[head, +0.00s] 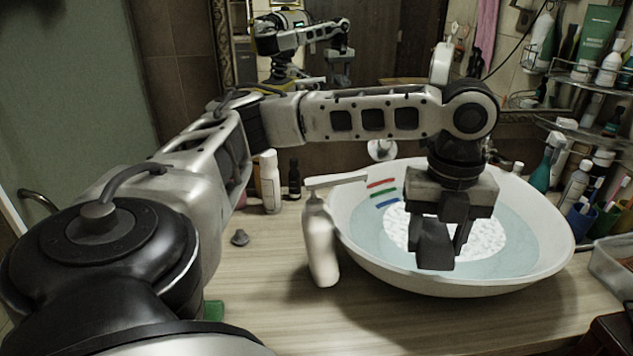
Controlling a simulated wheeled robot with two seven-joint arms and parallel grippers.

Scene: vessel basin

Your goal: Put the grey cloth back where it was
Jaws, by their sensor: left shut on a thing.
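My left gripper (445,248) is over the white basin (362,262), fingers pointing down. My right gripper is not in view.
A white pump bottle (320,245) stands just left of the basin. A small grey stopper-like thing (239,238) and a white bottle (270,182) are further left. Shelves of bottles (590,85) and a clear bin (612,262) are at right.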

